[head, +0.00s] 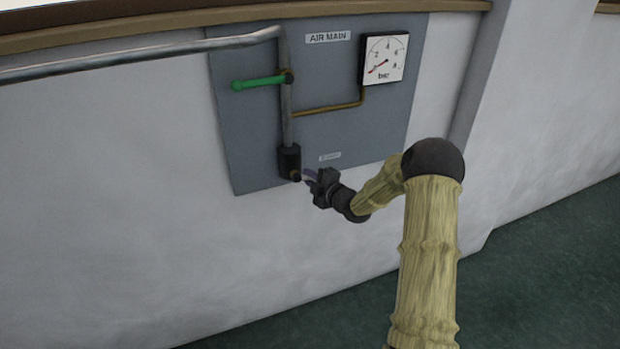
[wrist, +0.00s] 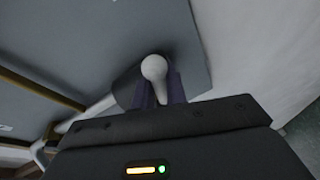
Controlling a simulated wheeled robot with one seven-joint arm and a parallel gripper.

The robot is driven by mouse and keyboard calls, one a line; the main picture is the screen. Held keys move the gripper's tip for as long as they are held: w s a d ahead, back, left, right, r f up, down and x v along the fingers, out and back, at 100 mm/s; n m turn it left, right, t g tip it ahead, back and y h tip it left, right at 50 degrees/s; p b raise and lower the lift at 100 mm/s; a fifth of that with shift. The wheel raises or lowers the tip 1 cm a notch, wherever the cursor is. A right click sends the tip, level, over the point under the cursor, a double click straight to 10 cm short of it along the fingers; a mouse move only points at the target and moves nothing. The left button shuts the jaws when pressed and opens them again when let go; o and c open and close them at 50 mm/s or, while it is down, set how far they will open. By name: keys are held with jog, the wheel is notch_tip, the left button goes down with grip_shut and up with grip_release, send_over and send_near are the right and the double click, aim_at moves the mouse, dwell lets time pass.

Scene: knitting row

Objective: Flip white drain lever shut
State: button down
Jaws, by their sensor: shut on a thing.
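The white drain lever shows in the wrist view (wrist: 154,70) with its rounded end between my gripper's two dark purple fingers (wrist: 158,90). The fingers are closed around it from both sides. In the head view my gripper (head: 308,177) is at the dark drain fitting (head: 290,160) at the bottom of the vertical pipe. The lever is mostly hidden there by my gripper, and its exact angle is hard to tell.
A grey panel (head: 240,140) on the white wall carries the pipe (head: 286,110), a green lever (head: 258,83) pointing left, a thin brass tube (head: 325,108) and a pressure gauge (head: 384,59) at upper right. An "AIR MAIN" label (head: 328,37) is at the top. The wall below is clear.

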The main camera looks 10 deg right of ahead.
jog(key=shift+b, duration=0.45)
jog(key=shift+f+n+b, duration=0.1)
jog(key=shift+n+b, duration=0.2)
jog(key=shift+b, duration=0.15)
jog(key=shift+n+b, duration=0.4)
jog(key=shift+b, duration=0.6)
jog(key=shift+r+n+h+b, duration=0.35)
jog(key=shift+n+h+b, duration=0.05)
jog(key=shift+b, duration=0.45)
jog(key=shift+d+r, duration=0.1)
jog(key=shift+r, duration=0.2)
jog(key=c, duration=1.5)
grip_release()
jog(key=shift+o, duration=0.2)
